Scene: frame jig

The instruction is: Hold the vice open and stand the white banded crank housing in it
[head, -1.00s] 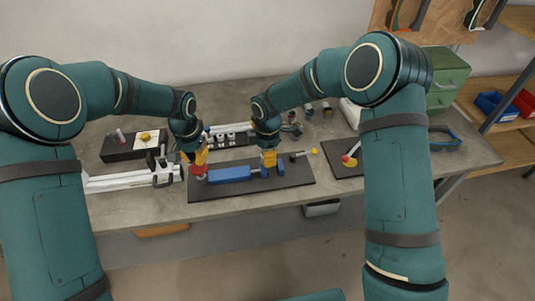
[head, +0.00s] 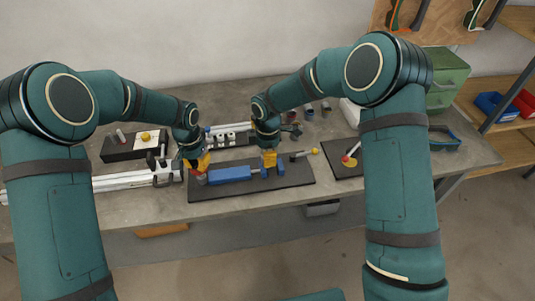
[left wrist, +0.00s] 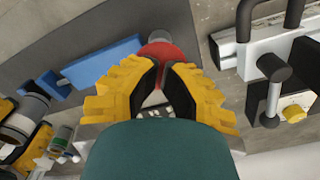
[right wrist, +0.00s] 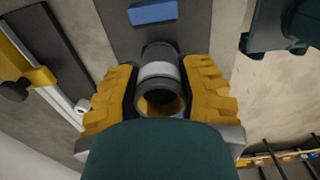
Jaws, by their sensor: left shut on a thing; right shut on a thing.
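The blue vice (head: 230,174) lies on a dark base plate, with small blue jaw blocks (head: 280,171) at its right end. Its round red knob (left wrist: 160,53) is at the left end. My left gripper (head: 201,167) is shut on the knob, which shows between the fingertips in the left wrist view. The dark crank housing with a white band (right wrist: 158,70) is between the fingers of my right gripper (head: 268,160), which is shut on it. I see into its open end in the right wrist view. The housing is over the vice's right end; whether its foot touches the jaws is hidden.
White rails (head: 110,182) lie left of the base plate (head: 300,182). A dark block with a yellow knob (head: 145,135) stands behind them. A green-banded cylinder (left wrist: 62,138) shows in the left wrist view. A second dark board (head: 345,168) lies to the right.

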